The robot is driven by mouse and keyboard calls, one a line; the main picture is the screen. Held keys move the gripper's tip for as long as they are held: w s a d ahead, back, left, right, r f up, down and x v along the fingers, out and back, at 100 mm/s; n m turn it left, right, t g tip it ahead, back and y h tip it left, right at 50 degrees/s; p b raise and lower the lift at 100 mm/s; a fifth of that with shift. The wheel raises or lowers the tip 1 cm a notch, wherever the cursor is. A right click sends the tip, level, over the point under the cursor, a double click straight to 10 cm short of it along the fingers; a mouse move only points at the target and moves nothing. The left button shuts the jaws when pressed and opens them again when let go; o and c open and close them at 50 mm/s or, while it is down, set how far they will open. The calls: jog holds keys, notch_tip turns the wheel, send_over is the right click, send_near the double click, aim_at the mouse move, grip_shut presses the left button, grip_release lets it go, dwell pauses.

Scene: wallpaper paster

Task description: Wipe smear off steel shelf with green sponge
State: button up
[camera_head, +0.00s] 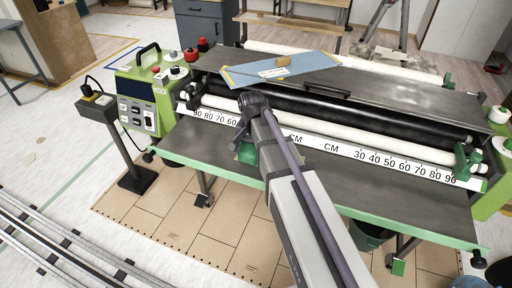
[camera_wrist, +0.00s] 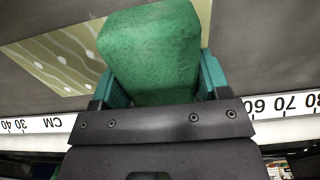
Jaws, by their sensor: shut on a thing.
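The green sponge (camera_wrist: 150,55) is held between the two fingers of my gripper (camera_wrist: 155,85) in the wrist view. In the head view part of the green sponge (camera_head: 246,153) shows beside my arm, over the steel shelf (camera_head: 400,196). My arm hides most of the gripper there. The grey steel shelf (camera_wrist: 262,45) also fills the wrist view behind the sponge. I cannot tell whether the sponge touches it. I cannot make out a smear on the visible shelf; the sponge and my arm cover part of it.
An olive patterned piece (camera_wrist: 62,55) lies on the shelf beside the sponge. A white centimetre ruler (camera_head: 345,149) and rollers (camera_head: 330,120) run behind the shelf. A green control box (camera_head: 143,100) stands at the left. A blue board (camera_head: 285,70) rests on the machine top.

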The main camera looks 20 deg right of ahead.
jog(key=shift+w+a+f, duration=0.1)
jog(key=shift+w+a, duration=0.75)
jog(key=shift+a, duration=0.15)
jog(key=shift+w+a, duration=1.1)
jog(key=shift+a, duration=0.2)
jog(key=shift+w+a, duration=0.25)
jog(key=shift+a, duration=0.05)
jog(key=shift+s, duration=0.1)
